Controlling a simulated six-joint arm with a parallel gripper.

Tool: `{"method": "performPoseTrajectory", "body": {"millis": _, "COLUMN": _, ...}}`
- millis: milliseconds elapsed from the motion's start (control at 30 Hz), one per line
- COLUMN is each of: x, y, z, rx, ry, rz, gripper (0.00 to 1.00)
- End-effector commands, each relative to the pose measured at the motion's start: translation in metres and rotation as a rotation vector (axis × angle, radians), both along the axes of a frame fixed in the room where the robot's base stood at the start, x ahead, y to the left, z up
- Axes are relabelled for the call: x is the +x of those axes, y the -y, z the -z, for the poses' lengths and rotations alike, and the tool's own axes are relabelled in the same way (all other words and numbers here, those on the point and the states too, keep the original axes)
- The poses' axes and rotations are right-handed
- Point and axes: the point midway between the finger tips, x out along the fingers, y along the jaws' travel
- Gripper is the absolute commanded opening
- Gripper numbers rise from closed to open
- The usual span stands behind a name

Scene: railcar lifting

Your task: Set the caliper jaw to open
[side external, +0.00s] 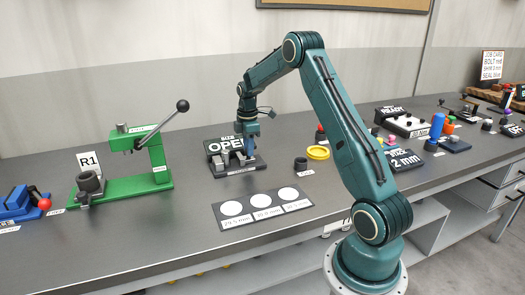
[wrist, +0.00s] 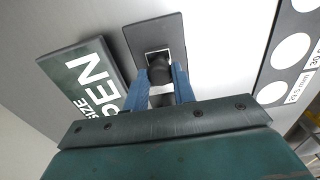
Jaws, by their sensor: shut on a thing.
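The caliper fixture (side external: 228,171) is a dark plate with grey jaw blocks, standing in front of a sign reading OPEN (side external: 219,146) in the side view. In the wrist view its dark plate (wrist: 146,32) and the sign (wrist: 85,90) also show. My gripper (side external: 249,153) points down at the right end of the fixture. The fingers and palm hide part of the fixture.
A mat with white discs (side external: 262,206) lies in front of the fixture. A dark cup (side external: 301,164) and a yellow ring (side external: 318,153) stand to the right. A green press with a lever (side external: 155,160) stands to the left. Bare bench lies between press and fixture.

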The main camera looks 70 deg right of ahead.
Motion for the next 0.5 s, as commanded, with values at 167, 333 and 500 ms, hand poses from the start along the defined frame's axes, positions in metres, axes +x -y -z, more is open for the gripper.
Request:
{"method": "performPoseTrajectory", "body": {"millis": 167, "x": -0.0034, "y": 0.0037, "z": -0.0007, "rx": -0.002, "ry": -0.002, "rz": 0.008, "gripper": 0.0}}
{"method": "performPoseTrajectory", "body": {"millis": 333, "x": -0.0039, "y": 0.0044, "z": -0.0007, "rx": -0.003, "ry": -0.003, "rz": 0.011, "gripper": 0.43}}
{"method": "performPoseTrajectory", "body": {"millis": 500, "x": -0.003, "y": 0.0032, "z": -0.0004, "rx": -0.002, "ry": -0.002, "rz": 0.008, "gripper": 0.48}}
